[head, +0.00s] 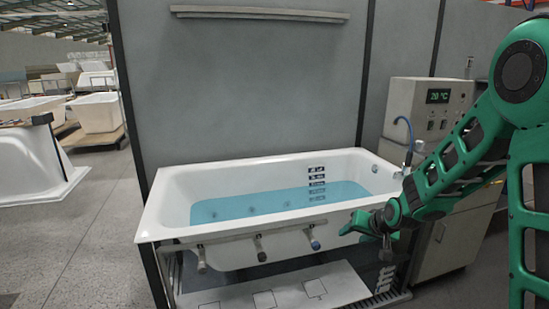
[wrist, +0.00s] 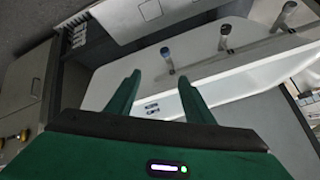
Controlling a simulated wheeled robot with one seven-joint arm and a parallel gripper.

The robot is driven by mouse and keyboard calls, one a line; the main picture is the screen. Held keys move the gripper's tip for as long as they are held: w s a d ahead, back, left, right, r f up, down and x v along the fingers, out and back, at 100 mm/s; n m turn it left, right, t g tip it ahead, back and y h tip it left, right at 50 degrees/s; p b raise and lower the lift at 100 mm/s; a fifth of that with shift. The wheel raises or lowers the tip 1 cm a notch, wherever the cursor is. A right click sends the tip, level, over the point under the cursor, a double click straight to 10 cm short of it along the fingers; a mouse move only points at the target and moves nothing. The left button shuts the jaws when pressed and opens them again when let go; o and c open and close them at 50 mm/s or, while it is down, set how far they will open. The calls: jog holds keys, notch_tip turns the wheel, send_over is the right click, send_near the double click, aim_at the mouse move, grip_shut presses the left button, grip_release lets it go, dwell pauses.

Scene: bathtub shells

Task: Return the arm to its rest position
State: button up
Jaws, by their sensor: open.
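My gripper (head: 362,228) is at the front right of the white bathtub (head: 165,215), close to its front rim in the head view. My green arm comes in from the right edge and hides part of the cabinet and the tub's right end. In the wrist view the two green fingers of my gripper (wrist: 160,92) stand apart with nothing between them. The tub's pale side and a pipe with several valves show beyond them.
Two grey valves (head: 259,248) (head: 201,262) stick out along the tub's front. Blue water (head: 260,203) lies in the tub. A grey cabinet (head: 408,105) reading 20 °C stands at right. A white panel (head: 285,290) lies below. Open floor (head: 80,240) is at left.

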jog(key=s+d+r+m+g+h, duration=0.15)
jog(key=s+d+r, duration=0.25)
jog(key=s+d, duration=0.5)
jog(key=s+d+r+g+h, duration=0.1)
jog(key=s+d+r+g, duration=0.3)
jog(key=s, duration=0.9)
jog(key=s+d+r+m+g, duration=0.1)
jog(key=s+d+m+g, duration=0.1)
jog(key=s, duration=1.8)
jog(key=shift+d+r+g, duration=0.2)
jog(key=shift+r+g, duration=0.15)
jog(key=shift+g, duration=0.1)
jog(key=shift+y, duration=0.25)
jog(key=shift+w+f, duration=0.25)
jog(key=shift+w, duration=0.35)
